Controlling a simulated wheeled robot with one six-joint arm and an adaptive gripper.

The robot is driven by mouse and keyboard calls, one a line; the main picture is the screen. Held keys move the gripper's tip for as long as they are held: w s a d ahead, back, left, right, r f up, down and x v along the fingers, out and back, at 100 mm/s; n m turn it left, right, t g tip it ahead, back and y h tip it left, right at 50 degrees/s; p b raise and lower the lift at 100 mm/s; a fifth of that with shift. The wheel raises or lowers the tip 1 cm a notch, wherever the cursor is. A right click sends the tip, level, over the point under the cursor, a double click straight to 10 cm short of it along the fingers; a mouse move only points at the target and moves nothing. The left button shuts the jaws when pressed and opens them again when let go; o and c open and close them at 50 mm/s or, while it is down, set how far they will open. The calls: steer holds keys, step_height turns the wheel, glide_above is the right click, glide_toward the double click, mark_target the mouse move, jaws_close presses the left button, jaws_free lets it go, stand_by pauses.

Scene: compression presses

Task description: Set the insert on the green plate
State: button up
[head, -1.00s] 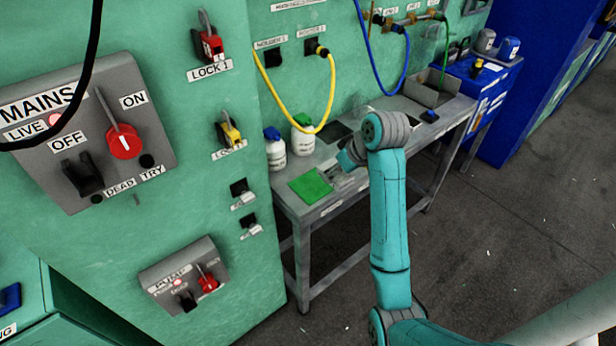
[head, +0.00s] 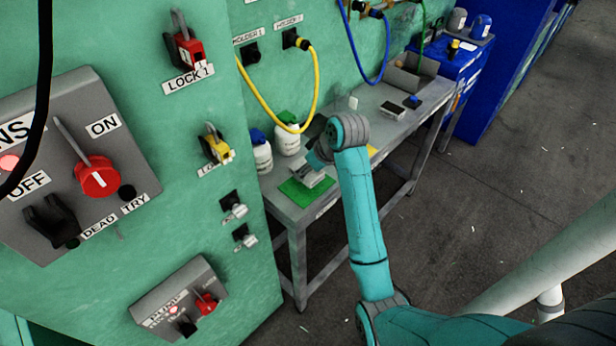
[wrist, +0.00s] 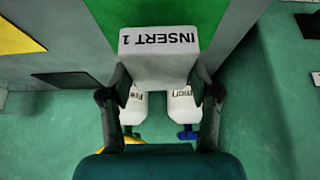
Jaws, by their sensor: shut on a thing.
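The insert is a pale grey block marked INSERT 1 (wrist: 158,62), held between the fingers of my gripper (wrist: 161,92) in the wrist view. In the head view the insert (head: 312,179) shows as a small grey shape under my gripper (head: 318,160), over the green plate. The green plate (head: 296,194) lies at the near end of the grey bench. In the wrist view the green plate (wrist: 102,14) shows behind the insert on both sides. I cannot tell whether the insert touches the plate.
Two white bottles, one blue-capped (head: 262,155) and one green-capped (head: 287,138), stand on the bench by the green wall. A yellow patch (wrist: 14,38) and a dark plate (wrist: 66,80) lie beside the green plate. A yellow cable (head: 272,118) hangs above the bottles.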

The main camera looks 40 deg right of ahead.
mark_target(309, 177)
steer(key=shift+f, duration=1.75)
steer(key=shift+f, duration=0.15)
steer(key=o, duration=1.7)
steer(key=shift+c, duration=0.2)
